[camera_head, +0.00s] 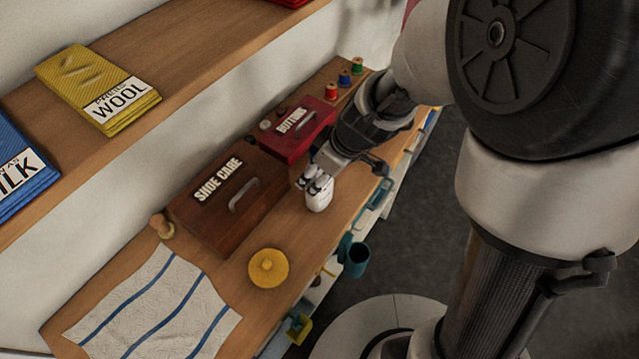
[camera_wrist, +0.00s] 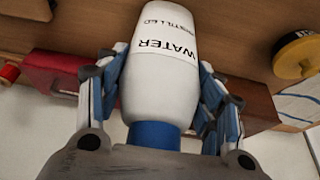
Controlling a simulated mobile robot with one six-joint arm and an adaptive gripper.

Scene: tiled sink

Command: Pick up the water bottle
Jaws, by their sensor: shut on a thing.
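The water bottle (camera_wrist: 160,85) is white with a blue neck and a label reading "WATER". In the wrist view it lies between the two fingers of my gripper (camera_wrist: 160,100), which is shut on it from both sides. In the head view only the white bottle body (camera_head: 319,199) shows under my gripper (camera_head: 317,183), at the wooden counter's front, beside the shoe care box. I cannot tell whether its base touches the counter.
The brown "SHOE CARE" box (camera_head: 215,212) and red "BUTTONS" box (camera_head: 297,137) stand behind the bottle. A yellow round item (camera_head: 268,268) and a striped cloth (camera_head: 150,310) lie to the left. Thread spools (camera_head: 344,78) stand at the back. A teal cup (camera_head: 356,260) hangs off the front edge.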

